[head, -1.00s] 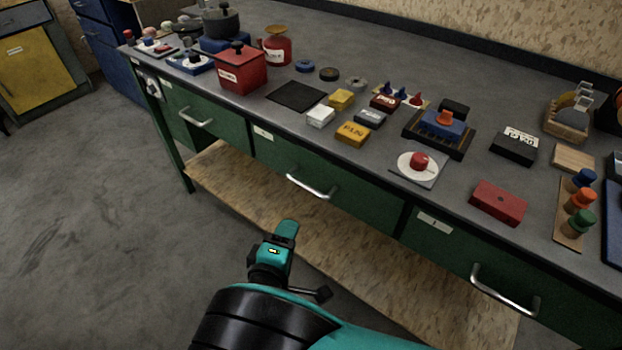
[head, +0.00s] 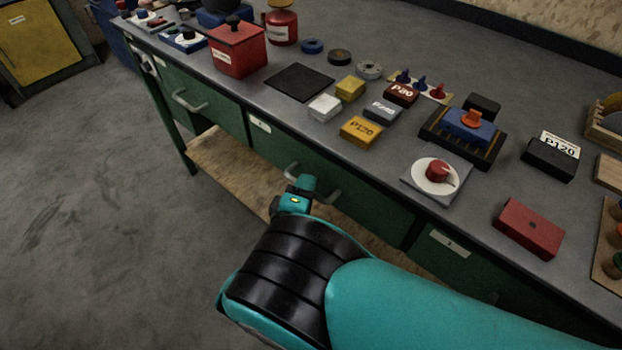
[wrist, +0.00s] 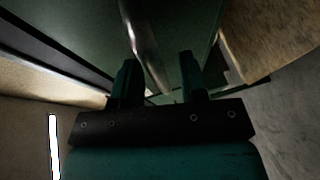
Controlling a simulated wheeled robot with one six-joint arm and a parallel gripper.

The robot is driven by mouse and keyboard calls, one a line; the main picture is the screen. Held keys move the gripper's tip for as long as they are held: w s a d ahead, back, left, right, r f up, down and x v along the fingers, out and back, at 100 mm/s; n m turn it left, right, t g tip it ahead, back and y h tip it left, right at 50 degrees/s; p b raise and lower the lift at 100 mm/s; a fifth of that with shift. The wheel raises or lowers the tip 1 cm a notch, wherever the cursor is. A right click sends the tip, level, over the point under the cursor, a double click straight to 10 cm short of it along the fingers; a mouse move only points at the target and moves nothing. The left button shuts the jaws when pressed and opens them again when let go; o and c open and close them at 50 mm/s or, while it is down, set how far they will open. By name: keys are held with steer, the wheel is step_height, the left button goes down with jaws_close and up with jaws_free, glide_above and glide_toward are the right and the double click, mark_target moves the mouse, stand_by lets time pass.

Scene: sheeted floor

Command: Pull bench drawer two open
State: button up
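The green bench has a row of drawers under its grey top. The middle drawer (head: 365,205) looks shut, flush with the front; its small label (head: 260,125) is too small to read surely. Its silver bar handle (head: 331,196) is partly hidden behind my gripper (head: 303,187). In the wrist view the handle (wrist: 143,45) runs up between the two spread fingers of my gripper (wrist: 158,62). The fingers are open, one on each side of the bar; I cannot tell whether either touches it.
Another drawer with a handle (head: 188,101) is at the left and a labelled drawer (head: 470,265) at the right. A wooden lower shelf (head: 232,163) runs under the bench. The bench top (head: 400,45) holds many small items. Grey floor (head: 90,200) is clear at left.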

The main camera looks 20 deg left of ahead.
steer(key=shift+w+a, duration=0.1)
steer(key=shift+w, duration=0.25)
steer(key=shift+c, duration=0.4)
jaws_close()
steer(key=shift+f, duration=0.1)
